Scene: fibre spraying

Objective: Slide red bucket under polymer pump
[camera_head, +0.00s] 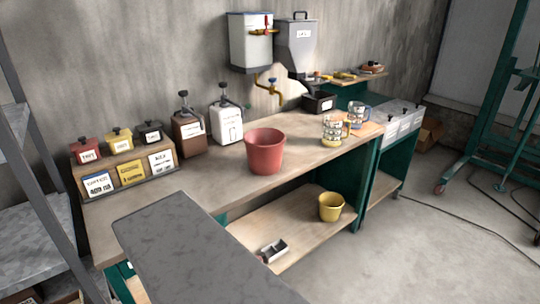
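The red bucket (265,153) stands upright and open on the workbench (215,176), near its front edge. A white pump bottle (227,124) stands behind it and to its left, and a brown pump container (189,135) stands farther left. Both have dark pump heads on top. Their labels are too small to read, so I cannot tell which is the polymer pump. The bucket stands apart from both, in front and to the right, not under either spout. My gripper is not in view.
Labelled boxes (126,165) fill the bench's left end. Two measuring jugs (334,131) stand to the right. A wall tank (250,42) and grey hopper (298,47) hang above. A yellow bucket (331,206) sits on the lower shelf. Bare bench top surrounds the red bucket.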

